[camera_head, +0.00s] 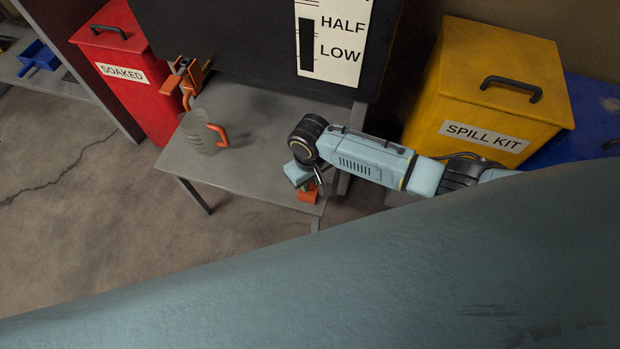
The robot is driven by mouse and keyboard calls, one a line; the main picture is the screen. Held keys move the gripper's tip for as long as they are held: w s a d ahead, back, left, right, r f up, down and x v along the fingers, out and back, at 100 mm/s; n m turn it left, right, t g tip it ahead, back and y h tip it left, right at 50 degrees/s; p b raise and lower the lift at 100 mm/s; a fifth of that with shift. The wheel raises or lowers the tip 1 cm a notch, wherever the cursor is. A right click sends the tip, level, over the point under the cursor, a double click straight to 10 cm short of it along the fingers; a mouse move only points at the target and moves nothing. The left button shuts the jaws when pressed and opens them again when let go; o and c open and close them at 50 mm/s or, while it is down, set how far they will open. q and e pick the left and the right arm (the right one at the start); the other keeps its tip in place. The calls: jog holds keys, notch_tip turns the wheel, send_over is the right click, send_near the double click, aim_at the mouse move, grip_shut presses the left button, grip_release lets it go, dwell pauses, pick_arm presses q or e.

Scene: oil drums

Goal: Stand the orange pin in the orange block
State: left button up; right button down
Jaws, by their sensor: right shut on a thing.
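The orange block (308,196) sits at the near right corner of the grey table. My right gripper (308,186) points down right over it, close to or touching it; I cannot tell which. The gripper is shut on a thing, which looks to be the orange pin. The pin is mostly hidden by the gripper and wrist, so I cannot tell its tilt or whether it is in the block. My left gripper is not in view.
A dark tank with a level gauge (332,42) rises behind. Red SOAKED (135,90) and yellow SPILL KIT (490,90) bins flank the table.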

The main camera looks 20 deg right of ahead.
jog(key=shift+f+b, duration=0.35)
jog(key=shift+f, duration=0.4)
jog(key=c, duration=1.2)
grip_release()
jog(key=shift+o, duration=0.2)
jog(key=shift+r, duration=0.15)
notch_tip(320, 180, up, 13)
jog(key=p, duration=0.6)
jog(key=shift+r, duration=0.1)
